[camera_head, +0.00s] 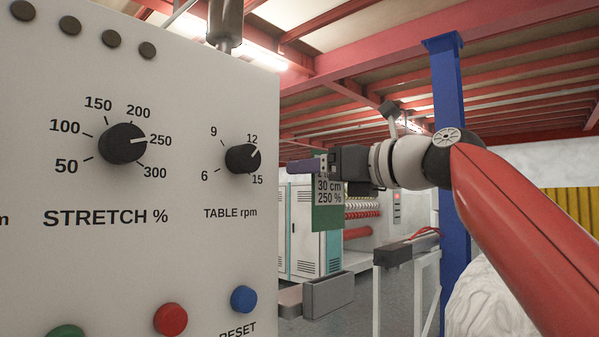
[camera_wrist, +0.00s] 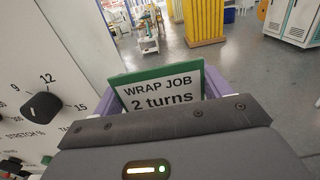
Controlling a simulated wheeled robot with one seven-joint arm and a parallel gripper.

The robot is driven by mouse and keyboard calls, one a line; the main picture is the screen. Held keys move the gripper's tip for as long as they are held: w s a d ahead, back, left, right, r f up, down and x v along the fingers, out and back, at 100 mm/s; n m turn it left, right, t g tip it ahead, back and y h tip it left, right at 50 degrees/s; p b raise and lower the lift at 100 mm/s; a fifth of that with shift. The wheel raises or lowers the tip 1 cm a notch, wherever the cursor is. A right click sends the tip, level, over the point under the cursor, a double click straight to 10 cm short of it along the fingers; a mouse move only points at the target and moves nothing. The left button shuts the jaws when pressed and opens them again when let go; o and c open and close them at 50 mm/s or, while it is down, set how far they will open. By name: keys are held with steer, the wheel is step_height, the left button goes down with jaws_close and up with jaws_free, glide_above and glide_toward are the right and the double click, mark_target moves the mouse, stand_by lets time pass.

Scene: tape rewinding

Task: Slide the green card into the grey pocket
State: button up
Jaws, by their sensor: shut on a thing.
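The green card (camera_head: 328,215) hangs below my gripper (camera_head: 303,166) in the head view, with "30 cm" and "250 %" legible on it. My gripper's purple fingers are shut on the card. In the wrist view the card (camera_wrist: 160,93) has a green border and a white face reading "WRAP JOB" and "2 turns"; its lower part is hidden behind the gripper body. A grey open-looking box (camera_head: 329,296) stands low, below the card in the head view and apart from it; I cannot tell for certain that it is the grey pocket.
A large light control panel (camera_head: 200,255) fills the left, with a stretch knob (camera_head: 122,143), a table rpm knob (camera_head: 242,158) and red (camera_head: 170,319) and blue (camera_head: 244,299) buttons. A blue column (camera_head: 452,100) stands behind my arm. White cabinets (camera_head: 316,235) stand farther back.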

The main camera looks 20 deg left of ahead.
mark_target(330, 209)
steer(key=shift+f+b, duration=0.35)
steer(key=shift+f, duration=2.7)
steer(key=shift+d, duration=0.1)
steer(key=shift+f, duration=0.1)
steer(key=shift+f+b, duration=1.75)
steer(key=shift+f, duration=0.4)
steer(key=shift+f+b, duration=0.45)
steer(key=shift+f, duration=0.2)
steer(key=o, duration=1)
steer(key=shift+r, duration=0.1)
